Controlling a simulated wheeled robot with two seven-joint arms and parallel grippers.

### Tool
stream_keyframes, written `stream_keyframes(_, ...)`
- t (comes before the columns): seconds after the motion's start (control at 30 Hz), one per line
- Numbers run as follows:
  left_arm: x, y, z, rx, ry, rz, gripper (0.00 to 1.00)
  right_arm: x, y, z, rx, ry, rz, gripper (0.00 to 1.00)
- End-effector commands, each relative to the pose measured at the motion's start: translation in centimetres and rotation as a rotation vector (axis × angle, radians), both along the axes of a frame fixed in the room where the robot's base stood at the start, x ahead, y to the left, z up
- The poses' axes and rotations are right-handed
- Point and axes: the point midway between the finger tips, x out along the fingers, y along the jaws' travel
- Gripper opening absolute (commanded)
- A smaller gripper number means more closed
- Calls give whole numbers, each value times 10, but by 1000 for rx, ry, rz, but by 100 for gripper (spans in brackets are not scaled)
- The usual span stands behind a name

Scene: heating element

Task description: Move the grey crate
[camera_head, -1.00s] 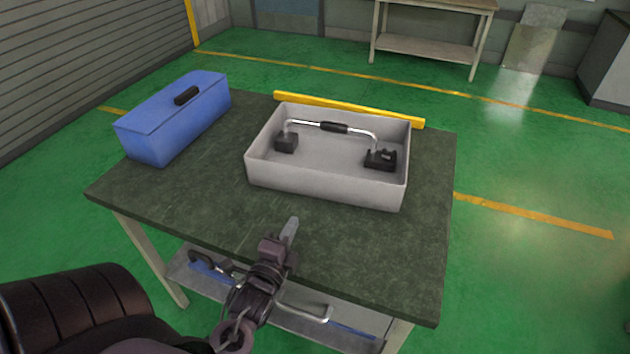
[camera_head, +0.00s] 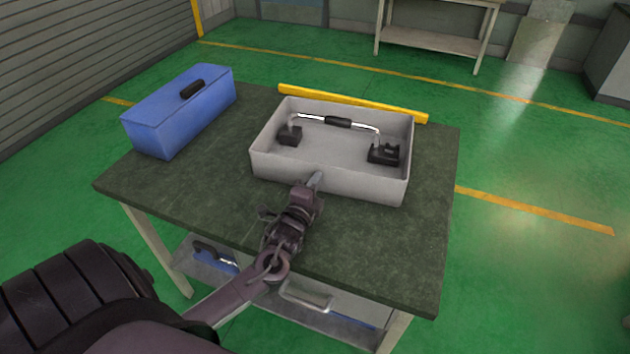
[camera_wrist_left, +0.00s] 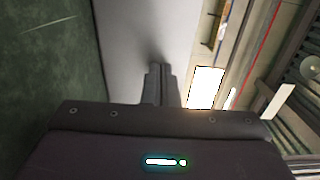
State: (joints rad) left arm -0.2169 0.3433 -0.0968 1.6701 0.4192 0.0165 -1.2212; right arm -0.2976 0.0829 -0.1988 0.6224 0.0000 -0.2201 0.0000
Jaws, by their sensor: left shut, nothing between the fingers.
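The grey crate (camera_head: 330,179) is an open, shallow tray on the dark green table top. It holds a heating element (camera_head: 338,123), a bent metal rod with a black grip between two black blocks. My left gripper (camera_head: 316,182) is shut and empty, with its tips at the crate's near wall. In the left wrist view the shut fingers (camera_wrist_left: 160,84) point at the pale crate wall (camera_wrist_left: 140,35). I cannot tell for certain whether they touch it. My right gripper is not in view.
A blue toolbox (camera_head: 180,115) stands at the table's left. A yellow bar (camera_head: 352,104) lies along the far edge behind the crate. A lower shelf (camera_head: 335,318) holds objects.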

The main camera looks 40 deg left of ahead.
Motion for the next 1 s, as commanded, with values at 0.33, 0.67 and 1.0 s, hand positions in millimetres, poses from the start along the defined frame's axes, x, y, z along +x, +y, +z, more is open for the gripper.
stream_keyframes(0.33, 8, 2, -1, 1, -2, -1, 0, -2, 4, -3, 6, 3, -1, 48)
stream_keyframes(0.67, 81, 23, -3, 4, -5, 1, 0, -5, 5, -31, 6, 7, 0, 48)
stream_keyframes(1.0, 119, 33, -1, 1, -1, 1, 0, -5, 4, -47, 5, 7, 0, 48)
